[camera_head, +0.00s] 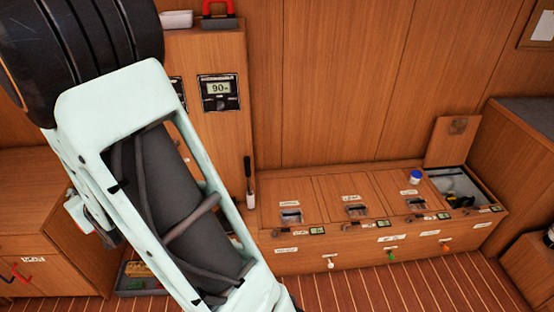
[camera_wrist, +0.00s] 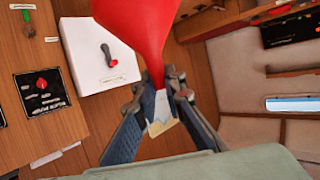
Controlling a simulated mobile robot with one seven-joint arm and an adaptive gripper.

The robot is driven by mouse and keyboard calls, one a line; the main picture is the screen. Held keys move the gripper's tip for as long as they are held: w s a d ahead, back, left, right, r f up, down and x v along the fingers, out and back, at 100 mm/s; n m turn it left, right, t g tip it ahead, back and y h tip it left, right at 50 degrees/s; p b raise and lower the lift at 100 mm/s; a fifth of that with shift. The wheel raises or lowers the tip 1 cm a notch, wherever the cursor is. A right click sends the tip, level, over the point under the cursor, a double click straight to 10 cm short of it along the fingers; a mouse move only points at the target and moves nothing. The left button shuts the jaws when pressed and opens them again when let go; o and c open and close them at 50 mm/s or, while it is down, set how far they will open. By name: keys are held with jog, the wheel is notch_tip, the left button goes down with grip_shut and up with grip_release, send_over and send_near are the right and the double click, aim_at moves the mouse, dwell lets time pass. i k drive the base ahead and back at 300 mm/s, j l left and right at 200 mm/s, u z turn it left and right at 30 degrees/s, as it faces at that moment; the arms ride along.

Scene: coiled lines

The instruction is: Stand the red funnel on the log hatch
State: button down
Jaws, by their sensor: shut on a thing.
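The red funnel (camera_wrist: 137,27) fills the top middle of the wrist view, its wide part upward in the picture and its narrow end low. My gripper (camera_wrist: 160,84) is shut on the narrow end of the funnel. In the head view my own arm covers the left half, and the gripper and funnel are not visible there. A low wooden bench (camera_head: 393,247) with a row of hatch lids lies at the right. The labels are too small to read, so I cannot tell which lid is the log hatch.
A blue-capped white jar (camera_head: 415,176) stands on one bench lid. The rightmost hatch (camera_head: 457,183) is open, its lid upright, with dark and yellow items inside. The other lids look bare. A white panel with a red-tipped lever (camera_wrist: 105,58) is near the gripper in the wrist view.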

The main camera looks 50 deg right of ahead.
aim_at(392, 184)
jog(key=k+l+z, duration=0.45)
jog(key=l, duration=2)
jog(key=l+z, duration=0.4)
jog(key=l, duration=2.05)
